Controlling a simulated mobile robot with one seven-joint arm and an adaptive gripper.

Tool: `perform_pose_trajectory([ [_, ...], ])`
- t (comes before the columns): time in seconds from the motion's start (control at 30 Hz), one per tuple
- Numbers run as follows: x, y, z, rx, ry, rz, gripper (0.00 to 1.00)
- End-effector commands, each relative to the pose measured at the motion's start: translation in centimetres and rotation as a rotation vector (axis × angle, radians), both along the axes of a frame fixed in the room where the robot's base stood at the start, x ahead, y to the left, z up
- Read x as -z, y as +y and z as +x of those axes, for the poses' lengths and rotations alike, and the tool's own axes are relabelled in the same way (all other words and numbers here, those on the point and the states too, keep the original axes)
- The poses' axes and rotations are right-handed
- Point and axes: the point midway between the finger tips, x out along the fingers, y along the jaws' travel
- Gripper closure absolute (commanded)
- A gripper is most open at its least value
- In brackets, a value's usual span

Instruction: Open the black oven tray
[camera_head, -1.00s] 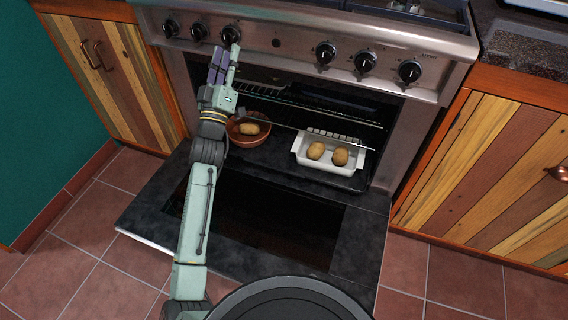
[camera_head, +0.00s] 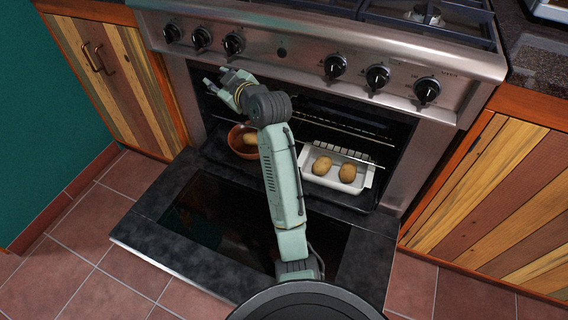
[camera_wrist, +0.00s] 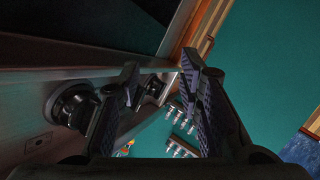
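The black oven tray (camera_head: 350,196) is the dark flat surface low in the oven. A brown bowl with a potato (camera_head: 233,145) and a white dish (camera_head: 312,178) with two potatoes stand on it. The oven door (camera_head: 150,235) is folded down, fully open. My gripper (camera_head: 215,78) is at the upper left of the oven opening, just below the knobs, above and apart from the tray. My forearm crosses in front of the oven and hides the tray's middle.
A wire rack (camera_head: 335,127) spans the oven above the dishes. Wooden cabinets (camera_head: 500,190) flank the oven. The tiled floor (camera_head: 75,270) at left is clear.

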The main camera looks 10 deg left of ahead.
Motion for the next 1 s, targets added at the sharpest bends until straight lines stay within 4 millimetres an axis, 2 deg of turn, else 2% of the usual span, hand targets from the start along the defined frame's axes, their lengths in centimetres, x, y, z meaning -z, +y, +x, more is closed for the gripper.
perform_pose_trajectory([
  [0.03, 2.9, -2.0, 0.9, 0.005, 0.053, -0.047, 0.67],
  [0.17, 10.8, -7.7, 2.0, -0.016, 0.206, -0.176, 0.67],
  [0.23, 15.6, -11.7, 1.7, -0.046, 0.308, -0.238, 0.67],
  [0.3, 20.0, -15.5, 0.5, -0.095, 0.407, -0.281, 0.67],
  [0.4, 24.3, -19.8, -1.8, -0.173, 0.515, -0.307, 0.67],
  [0.5, 26.8, -22.4, -3.8, -0.235, 0.58, -0.307, 0.67],
  [0.6, 27.9, -23.4, -4.8, -0.268, 0.607, -0.304, 0.67],
  [0.67, 28.2, -23.3, -5.0, -0.278, 0.611, -0.304, 0.67],
  [0.77, 29.0, -22.5, -4.9, -0.28, 0.612, -0.305, 0.67],
  [1.0, 32.2, -19.3, -4.3, -0.279, 0.614, -0.306, 0.67],
])
